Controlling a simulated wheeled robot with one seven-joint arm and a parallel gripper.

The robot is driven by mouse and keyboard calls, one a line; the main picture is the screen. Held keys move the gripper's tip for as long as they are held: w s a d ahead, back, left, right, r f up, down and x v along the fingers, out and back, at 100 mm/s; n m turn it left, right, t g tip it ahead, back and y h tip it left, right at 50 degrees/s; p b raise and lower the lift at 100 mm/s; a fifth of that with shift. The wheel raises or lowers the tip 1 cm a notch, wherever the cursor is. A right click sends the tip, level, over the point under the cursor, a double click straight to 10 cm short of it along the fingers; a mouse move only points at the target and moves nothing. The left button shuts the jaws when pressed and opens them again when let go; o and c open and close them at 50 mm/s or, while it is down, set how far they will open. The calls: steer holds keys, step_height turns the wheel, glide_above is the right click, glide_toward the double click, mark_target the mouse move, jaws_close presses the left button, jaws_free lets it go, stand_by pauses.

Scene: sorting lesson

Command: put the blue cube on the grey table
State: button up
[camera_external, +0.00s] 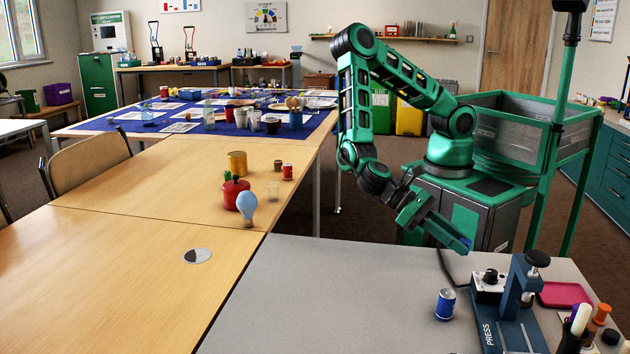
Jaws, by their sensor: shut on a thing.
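The grey table (300,300) fills the front right of the view. My gripper (460,241) is low over the far edge of this table, pointing down and to the right. It is shut on a small blue thing at its fingertips, which looks like the blue cube (464,243). The fingers hide most of it. I cannot tell whether it touches the table or hangs just above it.
A blue can (445,304), a blue press (515,310), a pink tray (564,295) and a pen holder (572,338) stand on the grey table's right side. Its left part is clear. A wooden table (130,250) adjoins it, with a red pot (235,194) and a light bulb (247,207).

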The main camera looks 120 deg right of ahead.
mark_target(453, 261)
steer(key=shift+f, duration=1.5)
steer(key=shift+f, duration=0.15)
steer(key=o, duration=1)
steer(key=shift+s, duration=0.1)
steer(key=v, duration=1.2)
steer(key=shift+a, duration=0.1)
